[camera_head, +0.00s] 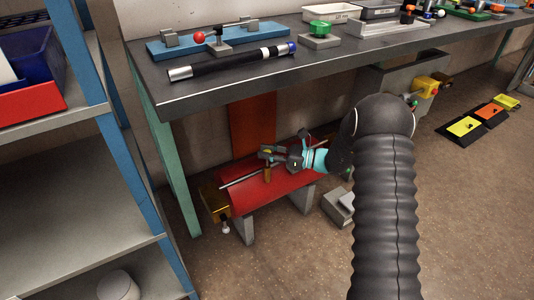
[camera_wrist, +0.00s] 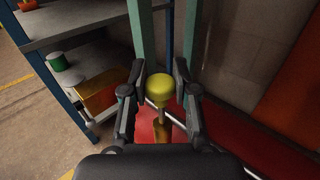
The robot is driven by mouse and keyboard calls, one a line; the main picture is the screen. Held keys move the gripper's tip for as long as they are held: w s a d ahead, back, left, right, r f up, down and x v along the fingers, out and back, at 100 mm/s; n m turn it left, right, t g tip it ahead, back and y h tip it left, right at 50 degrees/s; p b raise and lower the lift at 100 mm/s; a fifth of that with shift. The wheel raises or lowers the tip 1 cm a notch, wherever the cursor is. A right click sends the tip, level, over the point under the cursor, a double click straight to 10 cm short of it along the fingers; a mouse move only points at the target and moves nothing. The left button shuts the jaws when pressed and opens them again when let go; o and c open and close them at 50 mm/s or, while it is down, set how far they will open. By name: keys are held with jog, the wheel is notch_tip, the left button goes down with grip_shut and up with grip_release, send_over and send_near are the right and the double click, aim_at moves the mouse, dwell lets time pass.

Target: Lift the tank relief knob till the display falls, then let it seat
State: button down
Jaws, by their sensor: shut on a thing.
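The yellow relief knob (camera_wrist: 160,88) sits on a brass stem (camera_wrist: 162,125) that rises from the red tank (camera_head: 300,185) under the bench. My gripper (camera_wrist: 160,72) is shut on the knob, with one black finger on each side. In the head view my gripper (camera_head: 272,154) is over the tank's left part, and the brass stem (camera_head: 267,173) shows below it. I cannot tell whether the knob is raised or seated. I cannot make out a readable display in either view.
A shelf unit (camera_head: 80,190) stands at the left. A brass block (camera_head: 215,203) is by the tank's left end.

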jog(key=c, duration=0.9)
grip_release()
jog(key=shift+d, duration=0.1)
jog(key=s+d, duration=0.2)
jog(key=d, duration=0.9)
jog(key=shift+d, duration=0.3)
jog(key=shift+s, duration=0.1)
